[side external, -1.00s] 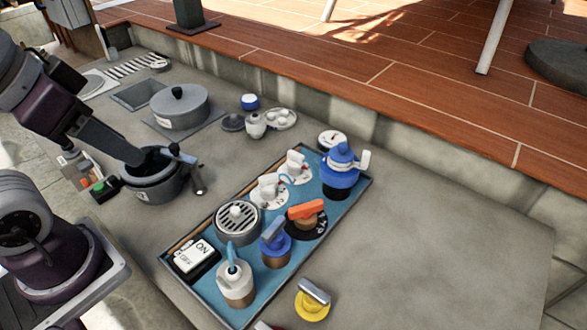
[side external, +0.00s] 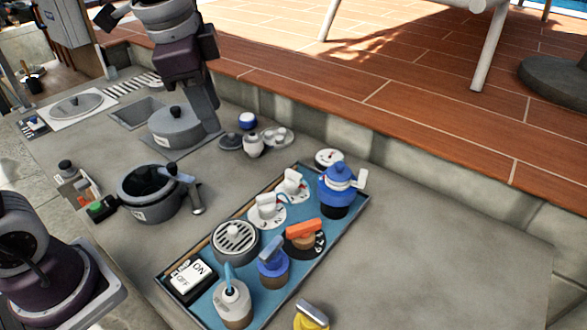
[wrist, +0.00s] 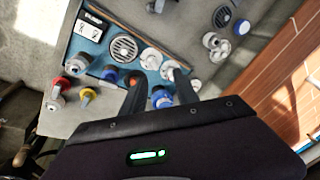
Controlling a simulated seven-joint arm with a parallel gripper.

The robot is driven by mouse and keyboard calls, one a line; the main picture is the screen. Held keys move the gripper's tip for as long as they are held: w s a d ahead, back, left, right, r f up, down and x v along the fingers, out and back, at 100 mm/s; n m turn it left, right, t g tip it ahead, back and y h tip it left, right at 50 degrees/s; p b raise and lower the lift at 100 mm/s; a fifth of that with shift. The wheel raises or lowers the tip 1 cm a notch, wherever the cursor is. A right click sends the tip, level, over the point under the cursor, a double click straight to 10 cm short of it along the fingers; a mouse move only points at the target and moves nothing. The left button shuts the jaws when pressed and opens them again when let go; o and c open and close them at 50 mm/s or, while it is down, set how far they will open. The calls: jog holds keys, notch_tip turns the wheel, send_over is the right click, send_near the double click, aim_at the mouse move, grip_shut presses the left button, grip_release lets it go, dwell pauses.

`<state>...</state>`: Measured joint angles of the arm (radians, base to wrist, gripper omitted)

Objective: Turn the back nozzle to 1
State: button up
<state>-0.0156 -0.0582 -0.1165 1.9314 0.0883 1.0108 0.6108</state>
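Two white nozzles with grey-white levers on round dial plates stand in the blue tray (side external: 205,310): a nearer one (side external: 267,207) and a back one (side external: 291,184). Their dial marks are too small to read. In the wrist view they appear as a nearer nozzle (wrist: 150,58) and a back nozzle (wrist: 169,69), the latter partly behind my right finger.
A lidded pot (side external: 170,125) and an open pot (side external: 145,205) stand left.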

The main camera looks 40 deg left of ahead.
jog(key=w+d+f+m+g, duration=0.1)
jog(key=w+f+m, duration=0.2)
jog(key=w, duration=0.3)
jog(key=m+g, duration=0.2)
jog(key=m, duration=0.4)
send_over(293, 172)
jog(key=shift+h, duration=0.3)
notch_tip(293, 172, down, 11)
jog(key=shift+s+f, duration=0.15)
notch_tip(293, 172, down, 7)
jog(key=shift+r, duration=0.1)
jog(key=shift+f, duration=0.35)
jog(key=shift+c, duration=0.3)
grip_shut()
